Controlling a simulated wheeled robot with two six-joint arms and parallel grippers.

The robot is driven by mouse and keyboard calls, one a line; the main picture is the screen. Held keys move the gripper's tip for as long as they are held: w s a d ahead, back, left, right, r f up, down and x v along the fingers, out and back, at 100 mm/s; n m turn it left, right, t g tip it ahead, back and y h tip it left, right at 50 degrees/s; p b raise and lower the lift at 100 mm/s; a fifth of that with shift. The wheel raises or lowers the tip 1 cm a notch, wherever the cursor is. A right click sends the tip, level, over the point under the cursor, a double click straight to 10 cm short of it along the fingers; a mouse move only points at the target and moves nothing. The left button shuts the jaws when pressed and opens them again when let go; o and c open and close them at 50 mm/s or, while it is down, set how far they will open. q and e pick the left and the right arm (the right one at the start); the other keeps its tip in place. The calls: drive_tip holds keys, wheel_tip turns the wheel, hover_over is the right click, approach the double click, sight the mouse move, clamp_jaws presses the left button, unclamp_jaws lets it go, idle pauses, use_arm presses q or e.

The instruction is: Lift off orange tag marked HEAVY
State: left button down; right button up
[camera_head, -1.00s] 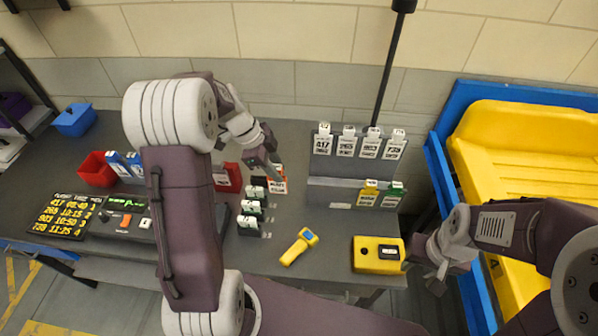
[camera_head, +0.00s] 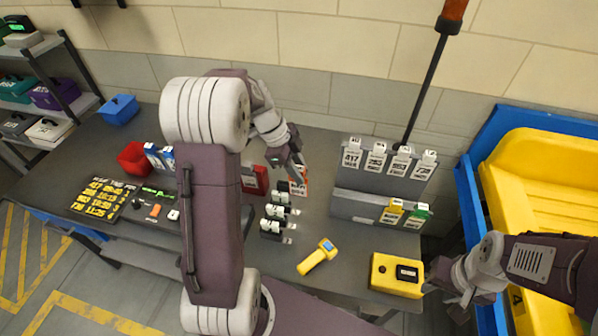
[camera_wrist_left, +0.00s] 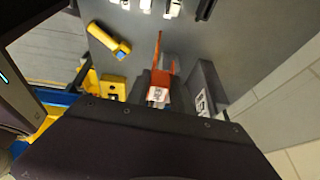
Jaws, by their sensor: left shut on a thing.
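The orange tag (camera_head: 304,184) with a white label is at my left gripper (camera_head: 298,172), above the far part of the grey table. It also shows in the left wrist view (camera_wrist_left: 163,79), between the dark fingers, with its white label toward the camera. My left gripper is shut on it. Its lettering is too small to read. Black holders with white tags (camera_head: 279,211) stand just in front of it. My right gripper (camera_head: 456,301) is empty at the right, beside the yellow box, and its fingers look apart.
A grey rack (camera_head: 372,204) with white, yellow and green tags stands to the right. A yellow handheld device (camera_head: 317,257) and a yellow box (camera_head: 395,276) lie near the front edge. A red box (camera_head: 254,181) is left of the gripper. A yellow tray (camera_head: 540,160) is far right.

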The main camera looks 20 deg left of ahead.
use_arm(q)
drive_tip(key=shift+r+p, duration=1)
drive_tip(key=shift+r, duration=0.8)
